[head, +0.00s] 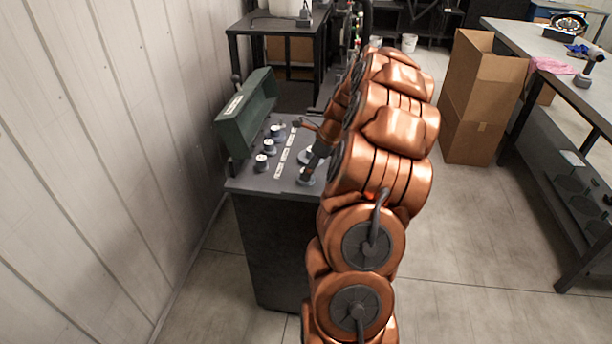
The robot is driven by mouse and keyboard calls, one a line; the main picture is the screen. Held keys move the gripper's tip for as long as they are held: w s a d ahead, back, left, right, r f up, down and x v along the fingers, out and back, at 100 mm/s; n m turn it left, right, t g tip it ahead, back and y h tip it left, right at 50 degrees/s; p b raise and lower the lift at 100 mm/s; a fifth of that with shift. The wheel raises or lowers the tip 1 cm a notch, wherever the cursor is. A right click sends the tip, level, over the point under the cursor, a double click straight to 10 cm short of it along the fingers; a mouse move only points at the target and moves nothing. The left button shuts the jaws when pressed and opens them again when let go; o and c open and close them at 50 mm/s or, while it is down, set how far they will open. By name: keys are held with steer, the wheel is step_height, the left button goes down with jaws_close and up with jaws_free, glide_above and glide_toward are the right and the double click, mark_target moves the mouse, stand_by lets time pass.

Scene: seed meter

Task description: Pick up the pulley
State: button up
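Several small grey round pieces stand on the dark bench (246,186), and I cannot tell for certain which is the pulley. On the left side are a front piece (261,163), a middle piece (269,147) and a back piece (277,132). To the right of the white label strips, another grey piece (307,178) sits under my gripper (311,170). My gripper is dark, points down and is close over or at this piece. My copper arm hides much of the bench's right side. The finger opening is too small and covered to make out.
A green open bin (246,112) stands at the bench's back left, near the white panel wall (95,150). A dark table (270,30) is behind. A cardboard box (483,95) and a long workbench (560,60) stand at right. Floor between is clear.

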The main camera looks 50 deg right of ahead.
steer(key=shift+p+x, duration=0.5)
steer(key=shift+x, duration=1.35)
steer(key=shift+w+r, duration=0.1)
steer(key=c, duration=1.3)
